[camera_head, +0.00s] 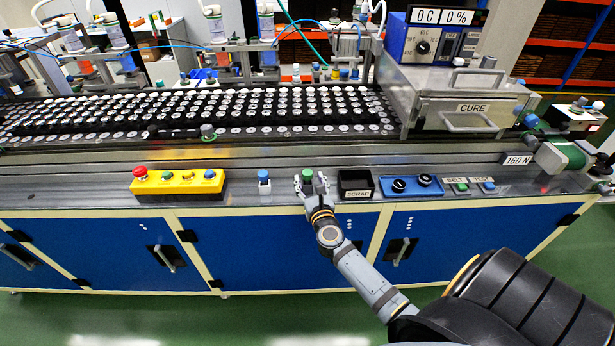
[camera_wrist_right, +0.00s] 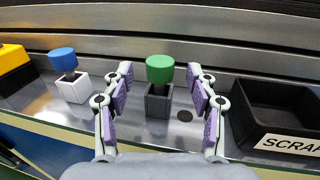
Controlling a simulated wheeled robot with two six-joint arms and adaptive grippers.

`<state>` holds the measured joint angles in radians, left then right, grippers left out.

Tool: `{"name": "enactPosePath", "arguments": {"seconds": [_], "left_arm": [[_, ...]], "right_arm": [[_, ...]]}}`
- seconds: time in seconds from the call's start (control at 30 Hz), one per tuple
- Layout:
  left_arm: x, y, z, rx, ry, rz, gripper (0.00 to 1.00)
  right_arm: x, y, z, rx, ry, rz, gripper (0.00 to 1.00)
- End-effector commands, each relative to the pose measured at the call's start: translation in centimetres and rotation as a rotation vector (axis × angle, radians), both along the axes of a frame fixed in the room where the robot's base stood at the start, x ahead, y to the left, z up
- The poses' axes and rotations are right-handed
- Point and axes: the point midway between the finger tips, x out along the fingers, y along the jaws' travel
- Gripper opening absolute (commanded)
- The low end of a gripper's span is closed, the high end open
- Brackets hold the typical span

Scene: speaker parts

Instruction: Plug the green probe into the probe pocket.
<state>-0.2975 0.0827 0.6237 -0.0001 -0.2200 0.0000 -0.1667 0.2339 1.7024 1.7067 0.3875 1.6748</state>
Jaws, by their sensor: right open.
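The green probe (camera_head: 307,174) has a round green cap, and in the right wrist view its cap (camera_wrist_right: 159,68) stands upright above a small dark grey square holder (camera_wrist_right: 158,102). My right gripper (camera_head: 311,182) is open. In the right wrist view, its purple-padded fingers (camera_wrist_right: 160,80) stand on either side of the green probe, with a gap visible on both sides. The lower part of the probe is hidden in the holder. I cannot tell for certain which thing is the probe pocket. My left gripper is not in view.
A blue-capped piece (camera_wrist_right: 63,60) in a white holder stands to the left, beyond it a yellow button box (camera_head: 178,184). The black SCRAP bin (camera_head: 356,184) is close on the right. A raised metal rail runs behind.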

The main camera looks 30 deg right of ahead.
Motion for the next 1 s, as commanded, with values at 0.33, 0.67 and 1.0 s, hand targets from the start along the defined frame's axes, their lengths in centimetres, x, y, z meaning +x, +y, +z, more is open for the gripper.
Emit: {"name": "enactPosePath", "arguments": {"seconds": [0.33, 0.67, 1.0], "left_arm": [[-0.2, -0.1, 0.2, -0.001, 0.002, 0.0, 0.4], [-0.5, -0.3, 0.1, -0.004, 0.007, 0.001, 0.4], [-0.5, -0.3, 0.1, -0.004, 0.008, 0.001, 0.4]], "right_arm": [[2.8, -1.1, 0.0, -0.001, 0.0, 0.001, 0.58], [2.8, -1.1, 0.0, -0.002, 0.001, 0.001, 0.25], [2.8, -1.1, 0.0, -0.001, 0.0, 0.001, 0.0]]}}
